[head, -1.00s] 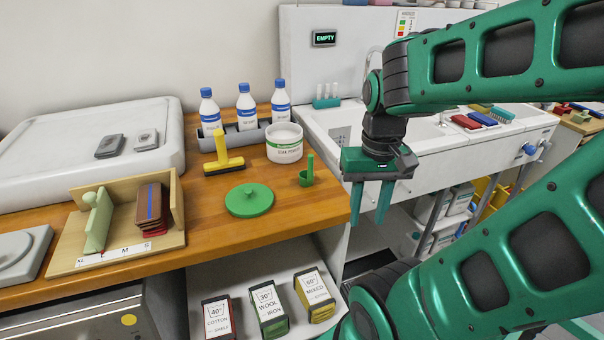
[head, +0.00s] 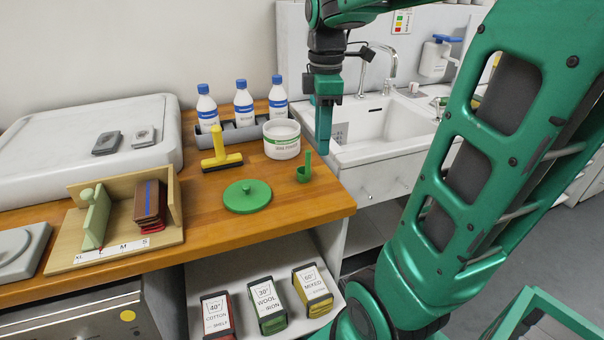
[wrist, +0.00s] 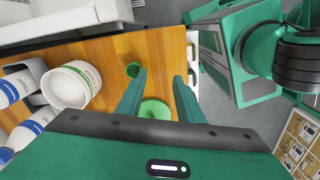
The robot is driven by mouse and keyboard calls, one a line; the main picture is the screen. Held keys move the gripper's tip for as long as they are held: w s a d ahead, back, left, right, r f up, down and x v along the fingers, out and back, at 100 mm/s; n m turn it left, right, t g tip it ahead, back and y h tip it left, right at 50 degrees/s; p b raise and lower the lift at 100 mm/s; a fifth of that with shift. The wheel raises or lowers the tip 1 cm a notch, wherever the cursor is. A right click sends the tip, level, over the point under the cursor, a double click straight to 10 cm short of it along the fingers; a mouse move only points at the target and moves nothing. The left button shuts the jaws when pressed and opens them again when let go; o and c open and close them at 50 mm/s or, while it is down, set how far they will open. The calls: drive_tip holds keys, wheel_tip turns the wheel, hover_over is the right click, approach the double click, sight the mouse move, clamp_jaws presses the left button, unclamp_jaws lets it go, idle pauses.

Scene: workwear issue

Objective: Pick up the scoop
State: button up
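The green scoop (head: 304,172) stands on the wooden counter near its right edge, its handle pointing up. It lies beside the white tub, to the right of the green lid. In the wrist view the scoop (wrist: 132,70) shows just left of the left fingertip. My gripper (head: 323,150) points down above and slightly right of the scoop in the head view. The wrist view shows my gripper (wrist: 160,76) open, with nothing between the fingers. The scoop is apart from the fingers as far as I can see.
The white tub (head: 282,148) stands close behind the scoop. The green lid (head: 247,197) lies flat to its left. A yellow squeegee (head: 221,160) and several bottles in a grey rack (head: 232,136) stand farther back. The sink (head: 385,128) is to the right.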

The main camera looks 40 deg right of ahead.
drive_tip(key=w+n, duration=0.1)
drive_tip(key=w+r+n, duration=0.1)
drive_tip(key=w+n, duration=0.2)
drive_tip(key=n, duration=0.1)
drive_tip(key=shift+w+a+r, duration=0.25)
drive_tip(key=shift+w+r, duration=0.1)
hover_over(308, 172)
drive_tip(key=w, duration=0.1)
wheel_tip(308, 172, down, 5)
drive_tip(key=shift+d+r, duration=0.1)
drive_tip(key=shift+s+d+f, duration=0.1)
drive_tip(key=shift+f, duration=1.35)
drive_tip(key=shift+s+d+f, duration=0.1)
drive_tip(key=shift+f, duration=1.35)
clamp_jaws()
